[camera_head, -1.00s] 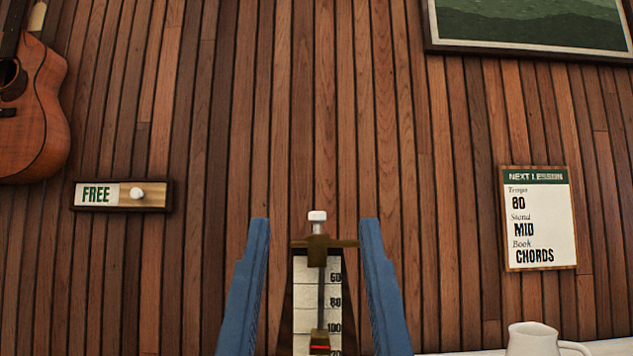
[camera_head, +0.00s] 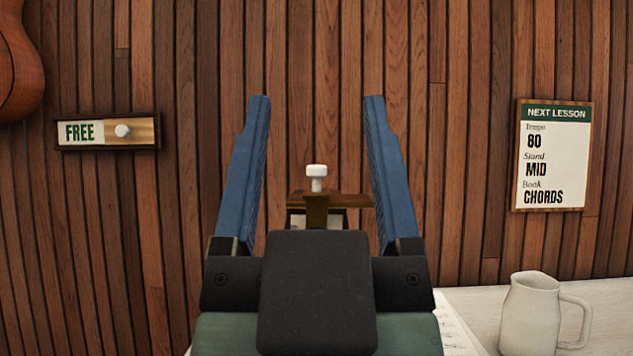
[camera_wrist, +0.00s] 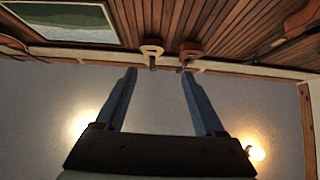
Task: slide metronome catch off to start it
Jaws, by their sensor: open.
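The metronome (camera_head: 298,220) stands in front of the wooden wall, mostly hidden behind my gripper's dark body in the head view. In the wrist view my open gripper (camera_wrist: 158,70) is empty and the metronome does not show.
A white mug (camera_head: 531,312) stands on the pale surface (camera_head: 480,303) to the right, near a paper sheet. A lesson board (camera_head: 553,155) and a FREE slider sign (camera_head: 108,131) hang on the wall. The wrist view shows hanging ukuleles (camera_wrist: 191,48) and a framed picture (camera_wrist: 62,20).

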